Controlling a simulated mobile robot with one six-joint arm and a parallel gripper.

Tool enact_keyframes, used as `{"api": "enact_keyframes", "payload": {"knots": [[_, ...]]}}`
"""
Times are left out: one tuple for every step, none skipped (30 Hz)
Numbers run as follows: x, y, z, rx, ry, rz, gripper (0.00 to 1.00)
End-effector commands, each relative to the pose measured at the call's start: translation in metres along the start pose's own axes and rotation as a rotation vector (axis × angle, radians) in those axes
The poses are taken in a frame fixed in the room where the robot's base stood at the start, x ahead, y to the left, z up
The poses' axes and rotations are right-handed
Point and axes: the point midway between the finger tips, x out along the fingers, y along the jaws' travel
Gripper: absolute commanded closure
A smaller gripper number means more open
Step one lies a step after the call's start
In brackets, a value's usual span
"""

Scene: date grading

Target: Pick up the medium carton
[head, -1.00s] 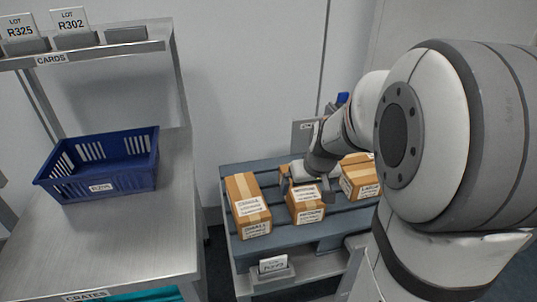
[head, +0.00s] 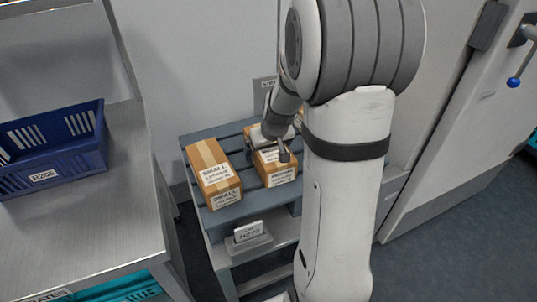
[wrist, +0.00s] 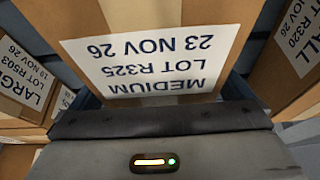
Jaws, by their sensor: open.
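The medium carton (head: 281,178) is a brown box with a white label, on the grey-blue slatted pallet between the other cartons. It fills the upper middle of the wrist view (wrist: 185,22), where its label reads upside down MEDIUM, LOT R325, 23 NOV 26. My gripper (head: 275,150) is open over the medium carton. One finger shows at the carton's near side; the other is hard to make out. I cannot tell whether the fingers touch it.
The small carton (head: 213,175) stands close on the left. The large carton (wrist: 18,80) shows in the wrist view and is mostly behind my arm in the head view. A card holder (head: 249,238) stands in front of the pallet (head: 227,222). A blue crate (head: 50,155) is on the steel table (head: 120,225).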

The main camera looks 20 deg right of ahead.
Motion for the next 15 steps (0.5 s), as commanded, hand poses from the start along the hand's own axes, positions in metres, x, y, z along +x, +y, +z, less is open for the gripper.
{"api": "enact_keyframes", "payload": {"knots": [[-0.0005, 0.0002, -0.0003, 0.0, 0.0, 0.0, 0.0], [-0.0006, 0.0002, -0.0003, 0.0, 0.0, 0.0, 0.0], [-0.0006, 0.0003, -0.0002, 0.001, 0.0, 0.0, 0.0], [-0.0006, 0.0003, -0.0002, 0.001, 0.0, 0.0, 0.0], [-0.0007, 0.0004, -0.0002, 0.001, 0.0, 0.0, 0.02], [-0.0007, 0.0004, -0.0001, 0.001, 0.0, 0.0, 0.06], [-0.0007, 0.0005, -0.0001, 0.001, 0.0, 0.0, 0.08], [-0.0007, 0.0005, -0.0001, 0.001, 0.0, 0.0, 0.11], [-0.0007, 0.0006, -0.0001, 0.001, 0.0, 0.0, 0.14], [-0.0007, 0.0006, 0.0, 0.001, 0.0, 0.0, 0.16], [-0.0007, 0.0006, 0.0, 0.001, 0.0, 0.001, 0.19], [-0.0007, 0.0007, 0.0, 0.001, 0.0, 0.001, 0.22], [-0.0008, 0.0007, 0.0, 0.001, 0.0, 0.001, 0.25], [-0.0008, 0.0008, 0.0, 0.002, 0.0, 0.001, 0.27], [-0.0008, 0.0008, 0.0001, 0.002, 0.0, 0.001, 0.3]]}}
